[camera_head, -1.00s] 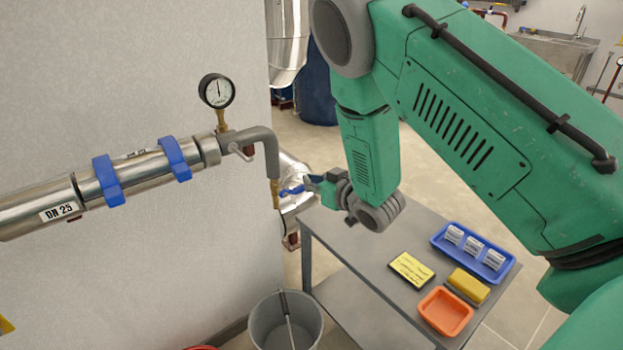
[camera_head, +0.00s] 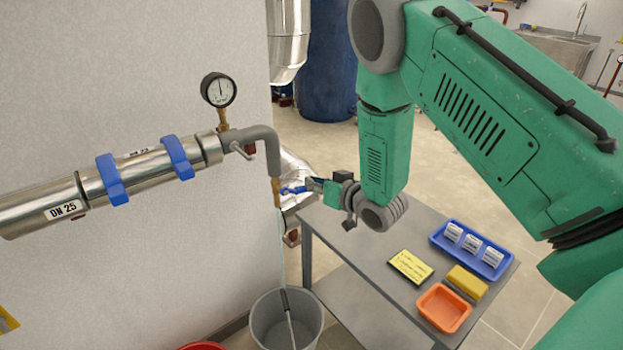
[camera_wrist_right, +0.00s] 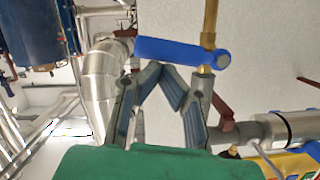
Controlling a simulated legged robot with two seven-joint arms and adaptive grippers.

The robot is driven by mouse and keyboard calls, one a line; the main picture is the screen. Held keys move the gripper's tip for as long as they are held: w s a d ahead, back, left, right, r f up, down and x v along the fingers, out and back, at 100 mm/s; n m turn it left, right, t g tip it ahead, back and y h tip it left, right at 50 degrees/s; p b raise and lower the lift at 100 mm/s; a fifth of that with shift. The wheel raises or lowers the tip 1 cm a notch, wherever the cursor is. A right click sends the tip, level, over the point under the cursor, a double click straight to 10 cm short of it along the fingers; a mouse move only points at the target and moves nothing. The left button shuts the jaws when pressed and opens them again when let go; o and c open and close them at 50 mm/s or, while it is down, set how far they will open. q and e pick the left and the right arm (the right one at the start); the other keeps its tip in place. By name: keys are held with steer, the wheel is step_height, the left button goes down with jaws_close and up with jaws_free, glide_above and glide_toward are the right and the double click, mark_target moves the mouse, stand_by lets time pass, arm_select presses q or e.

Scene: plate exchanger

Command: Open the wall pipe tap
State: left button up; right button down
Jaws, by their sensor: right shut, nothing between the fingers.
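The wall pipe tap (camera_head: 277,194) is a brass spout at the end of a grey bent pipe, with a blue lever handle (camera_head: 294,190). In the right wrist view the blue handle (camera_wrist_right: 176,52) lies crosswise just beyond my fingertips, beside the brass tap body (camera_wrist_right: 208,38). My right gripper (camera_head: 311,185) is at the handle's free end. Its fingers (camera_wrist_right: 166,78) are shut with nothing between them; I cannot tell whether they touch the handle. A thin pale streak (camera_head: 282,250), like water, runs from the spout down to the grey bucket (camera_head: 262,322). My left gripper is out of view.
A pressure gauge (camera_head: 218,90) stands on the pipe (camera_head: 140,174). A grey table (camera_head: 350,250) is below my right arm, bearing a blue tray (camera_head: 437,240), a yellow note (camera_head: 410,266), a yellow sponge (camera_head: 467,282) and an orange tray (camera_head: 443,325).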

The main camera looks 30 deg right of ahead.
steer(key=a+f+m+t+y+b, duration=0.1)
steer(key=a+f+m+y+b, duration=0.2)
steer(key=m, duration=0.9)
step_height(320, 180, down, 5)
steer(key=b, duration=0.2)
steer(key=shift+s+a+t+y+b, duration=0.15)
steer(key=shift+a+t+y+b, duration=0.15)
steer(key=shift+a+t+b, duration=0.1)
steer(key=shift+a+r, duration=0.1)
